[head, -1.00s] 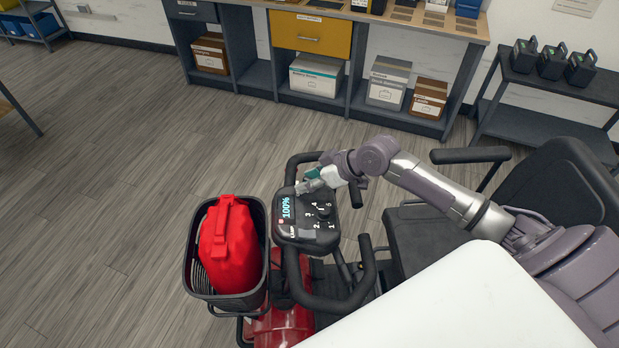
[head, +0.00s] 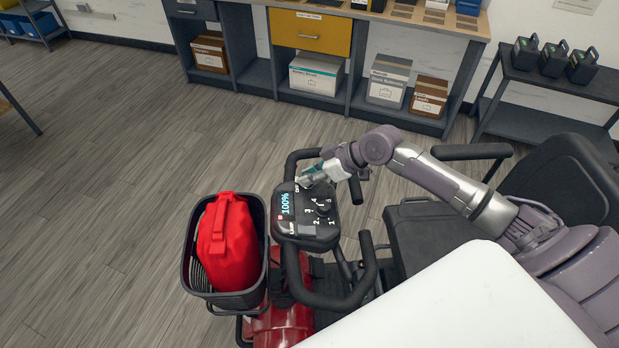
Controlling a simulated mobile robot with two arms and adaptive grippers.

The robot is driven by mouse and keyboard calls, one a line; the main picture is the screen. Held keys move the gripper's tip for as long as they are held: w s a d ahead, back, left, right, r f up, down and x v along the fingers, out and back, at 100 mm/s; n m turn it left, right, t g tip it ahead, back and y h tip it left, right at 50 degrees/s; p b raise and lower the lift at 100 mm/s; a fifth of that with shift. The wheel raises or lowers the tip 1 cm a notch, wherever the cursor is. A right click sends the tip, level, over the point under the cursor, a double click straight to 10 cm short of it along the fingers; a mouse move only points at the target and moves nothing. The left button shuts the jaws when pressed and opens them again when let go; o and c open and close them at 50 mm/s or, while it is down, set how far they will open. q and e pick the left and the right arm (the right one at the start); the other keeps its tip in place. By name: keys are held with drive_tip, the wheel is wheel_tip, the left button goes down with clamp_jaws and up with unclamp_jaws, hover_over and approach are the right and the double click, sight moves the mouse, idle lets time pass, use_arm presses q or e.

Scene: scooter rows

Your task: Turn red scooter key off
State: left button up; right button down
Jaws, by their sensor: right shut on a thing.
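The red scooter (head: 285,328) stands in front of me, with its black handlebar loop and dark control console (head: 306,226). The console display (head: 286,203) is lit and reads 100%, beside a numbered dial (head: 322,210). My right gripper (head: 304,183) reaches in from the right and is shut at the console's far edge, above the display. The key is hidden by the fingers, so its position cannot be told. My left gripper is not in view.
A black basket (head: 254,302) with a red bag (head: 226,240) hangs at the scooter's front. The black seat (head: 428,230) and armrest (head: 470,153) lie under and beside my right arm. A workbench (head: 440,20) with boxes stands behind.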

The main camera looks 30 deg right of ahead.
drive_tip(key=n+g+y+b, duration=0.1)
drive_tip(key=n+b, duration=0.1)
drive_tip(key=b, duration=0.1)
drive_tip(key=n+g+b, duration=0.1)
drive_tip(key=n+b, duration=0.2)
drive_tip(key=shift+w+f+g+y, duration=0.1)
drive_tip(key=shift+f+g+y, duration=0.05)
drive_tip(key=shift+g+y, duration=0.25)
drive_tip(key=n+g+b, duration=0.2)
drive_tip(key=n, duration=0.1)
drive_tip(key=shift+n+y, duration=0.3)
drive_tip(key=shift+n, duration=0.1)
drive_tip(key=shift+n+g+b, duration=0.7)
drive_tip(key=shift+n+g, duration=0.1)
drive_tip(key=shift+n, duration=0.4)
drive_tip(key=c, duration=1.1)
unclamp_jaws()
drive_tip(key=shift+r, duration=0.2)
drive_tip(key=v, duration=1.2)
drive_tip(key=shift+f, duration=0.1)
